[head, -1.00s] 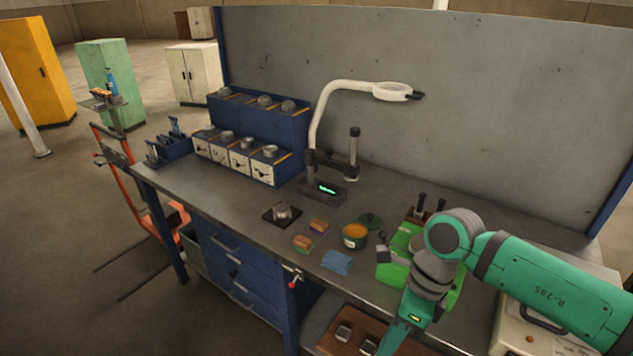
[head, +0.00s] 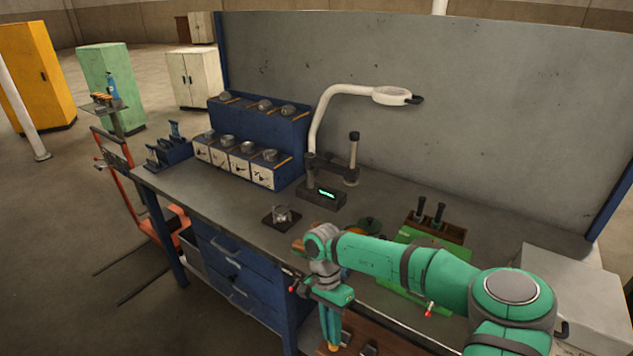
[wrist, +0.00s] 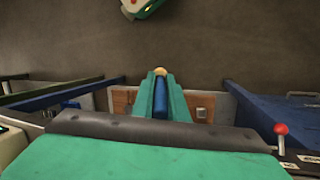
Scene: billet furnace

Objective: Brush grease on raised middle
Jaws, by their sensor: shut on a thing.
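A metal part with a raised middle (head: 281,214) sits on a small dark square plate on the bench. My gripper (head: 332,340) points down near the bench's front edge, to the right of and below this part in the picture, apart from it. In the wrist view my gripper (wrist: 160,90) is shut on a narrow blue thing with a yellowish tip, which looks like the brush (wrist: 161,72). The tip points away from the jaws. The grease tin is mostly hidden behind my arm.
Blue bins (head: 258,130) are at the left. A wooden board (head: 378,334) lies low by my gripper.

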